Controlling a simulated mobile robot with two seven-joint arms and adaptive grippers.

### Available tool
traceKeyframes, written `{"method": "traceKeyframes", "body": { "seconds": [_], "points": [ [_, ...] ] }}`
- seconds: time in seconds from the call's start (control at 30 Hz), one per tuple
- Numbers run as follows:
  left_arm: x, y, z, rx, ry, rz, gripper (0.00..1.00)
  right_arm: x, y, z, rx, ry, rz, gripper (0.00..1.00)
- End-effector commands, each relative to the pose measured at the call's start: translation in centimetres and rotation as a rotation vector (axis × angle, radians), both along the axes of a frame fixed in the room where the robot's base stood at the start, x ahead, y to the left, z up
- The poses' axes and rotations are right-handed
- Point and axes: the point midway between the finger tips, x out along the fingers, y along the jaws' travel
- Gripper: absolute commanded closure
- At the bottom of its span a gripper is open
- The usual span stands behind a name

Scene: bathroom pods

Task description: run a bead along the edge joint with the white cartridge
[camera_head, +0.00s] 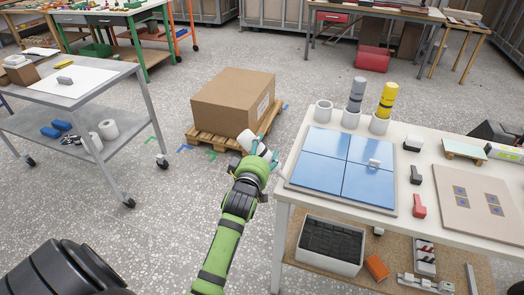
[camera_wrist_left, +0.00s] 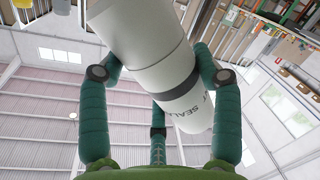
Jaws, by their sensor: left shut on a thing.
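The white cartridge (camera_head: 247,141) is in my left gripper (camera_head: 262,158), left of the workbench and in front of the cardboard box. In the left wrist view the cartridge (camera_wrist_left: 145,45) fills the space between the green fingers (camera_wrist_left: 160,90); part of its lettering, "SEAL", shows past a dark band. A thin pale tip (camera_head: 282,176) seems to point toward the bench's left edge; whether it touches anything is unclear. My right gripper is not in view.
A grey cartridge (camera_head: 356,95) and a yellow cartridge (camera_head: 386,100) stand in white cups behind the panel, beside an empty cup (camera_head: 323,112). A red tool (camera_head: 418,207) and beige board (camera_head: 475,200) are at right.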

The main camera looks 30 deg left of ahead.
Motion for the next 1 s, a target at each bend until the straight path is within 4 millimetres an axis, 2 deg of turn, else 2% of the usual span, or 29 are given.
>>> {"method": "traceKeyframes", "body": {
  "seconds": [1.0],
  "points": [
    [0.51,-0.42,-0.34,0.002,-0.005,0.000,0.84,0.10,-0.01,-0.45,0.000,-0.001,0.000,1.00]
  ]
}}
